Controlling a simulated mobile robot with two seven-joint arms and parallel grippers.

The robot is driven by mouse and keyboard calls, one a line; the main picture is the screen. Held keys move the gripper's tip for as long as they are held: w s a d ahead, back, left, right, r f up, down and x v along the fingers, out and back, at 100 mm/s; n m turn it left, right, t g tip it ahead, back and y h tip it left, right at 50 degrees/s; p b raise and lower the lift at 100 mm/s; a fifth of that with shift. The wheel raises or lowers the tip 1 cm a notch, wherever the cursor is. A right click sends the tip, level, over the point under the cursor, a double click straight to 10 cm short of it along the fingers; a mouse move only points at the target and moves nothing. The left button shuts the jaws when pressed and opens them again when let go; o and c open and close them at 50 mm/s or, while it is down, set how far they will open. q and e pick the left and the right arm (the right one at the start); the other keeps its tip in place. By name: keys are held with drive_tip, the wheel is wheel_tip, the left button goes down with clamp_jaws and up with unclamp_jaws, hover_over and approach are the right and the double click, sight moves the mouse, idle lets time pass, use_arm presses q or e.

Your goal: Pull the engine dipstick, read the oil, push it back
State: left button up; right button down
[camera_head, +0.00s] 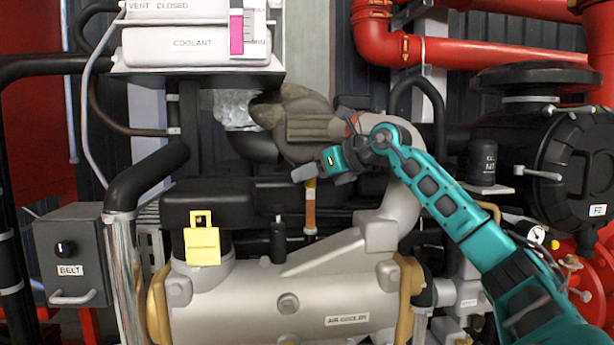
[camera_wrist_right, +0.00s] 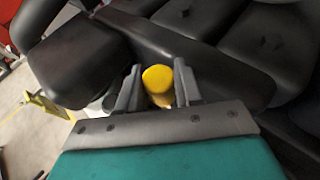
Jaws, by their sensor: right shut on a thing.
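My right gripper (camera_head: 303,173) comes in from the right, above the silver air cooler (camera_head: 290,300). In the right wrist view its two fingers (camera_wrist_right: 157,88) are shut on the rounded yellow dipstick handle (camera_wrist_right: 158,76). In the head view a thin orange-brown upright tube (camera_head: 310,210) with a yellowish top stands directly below the fingers. The handle itself is mostly hidden there by the gripper. I cannot tell whether the dipstick is fully seated, and no oil mark shows. My left gripper is not in view.
A black cover (camera_head: 210,202) with a yellow tag (camera_head: 202,246) lies left of the tube. A coolant tank (camera_head: 195,46) is above left, a wrapped brown turbo-like part (camera_head: 300,125) behind. A black cylinder (camera_head: 545,150) and red pipes (camera_head: 470,52) are at right. Room around the gripper is tight.

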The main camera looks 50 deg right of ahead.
drive_tip(key=c, duration=1)
unclamp_jaws()
drive_tip(key=shift+s+r, duration=0.15)
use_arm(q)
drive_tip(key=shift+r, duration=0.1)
use_arm(e)
drive_tip(key=shift+o, duration=0.5)
drive_tip(key=shift+s+d+b, duration=0.1)
drive_tip(key=shift+s+b, duration=0.25)
drive_tip(key=shift+s, duration=0.05)
use_arm(q)
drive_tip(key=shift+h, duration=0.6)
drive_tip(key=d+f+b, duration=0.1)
drive_tip(key=b, duration=0.1)
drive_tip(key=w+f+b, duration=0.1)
drive_tip(key=b, duration=0.1)
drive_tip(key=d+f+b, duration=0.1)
drive_tip(key=b, duration=0.1)
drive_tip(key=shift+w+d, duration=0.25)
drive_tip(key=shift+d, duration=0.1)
use_arm(e)
drive_tip(key=a+v, duration=0.1)
drive_tip(key=v, duration=1.1)
drive_tip(key=shift+d, duration=0.4)
drive_tip(key=shift+r, duration=0.1)
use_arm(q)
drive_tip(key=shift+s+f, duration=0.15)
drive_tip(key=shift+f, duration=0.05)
